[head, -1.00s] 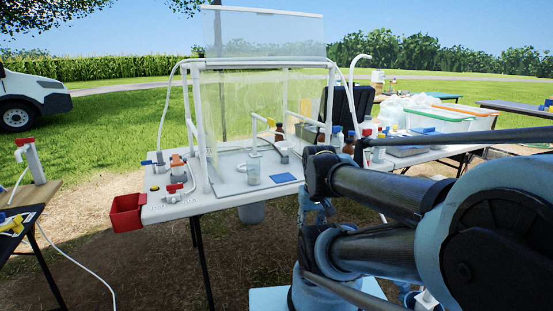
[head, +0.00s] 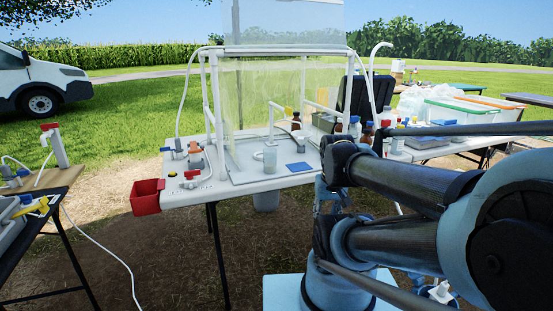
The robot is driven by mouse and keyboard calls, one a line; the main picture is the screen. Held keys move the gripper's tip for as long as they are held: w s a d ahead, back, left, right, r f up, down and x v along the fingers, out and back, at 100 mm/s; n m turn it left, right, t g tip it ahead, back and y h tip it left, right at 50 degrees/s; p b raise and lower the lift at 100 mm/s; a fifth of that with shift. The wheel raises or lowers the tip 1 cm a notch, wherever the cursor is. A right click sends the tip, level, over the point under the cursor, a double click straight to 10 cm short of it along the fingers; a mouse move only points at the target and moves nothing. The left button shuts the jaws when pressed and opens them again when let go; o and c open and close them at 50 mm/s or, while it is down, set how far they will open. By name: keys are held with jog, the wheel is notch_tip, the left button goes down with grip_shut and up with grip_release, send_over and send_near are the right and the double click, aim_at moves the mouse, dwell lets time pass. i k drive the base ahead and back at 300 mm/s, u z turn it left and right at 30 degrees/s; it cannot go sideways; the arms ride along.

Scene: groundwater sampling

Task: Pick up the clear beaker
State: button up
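A clear beaker (head: 270,159) stands upright on the white table (head: 240,185), inside the clear-walled hood (head: 275,95). A thin white spout (head: 271,117) rises right beside or behind it; I cannot tell whether they touch. A flat blue square (head: 299,165) lies just right of the beaker. My arm is folded at the right of the view, nearer to me than the table and well apart from the beaker. I cannot make out my gripper; the arm links appear to hide it.
A red bin (head: 147,197) hangs at the table's left front corner, near red-handled valves (head: 192,174). Bottles (head: 355,127) and lidded crates (head: 455,115) stand to the right. Another table (head: 50,180) is at the left, with a hose on the ground. The ground before the white table is clear.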

aim_at(270, 154)
jog(key=z, duration=1.15)
jog(key=k, duration=1.1)
jog(key=u, duration=0.45)
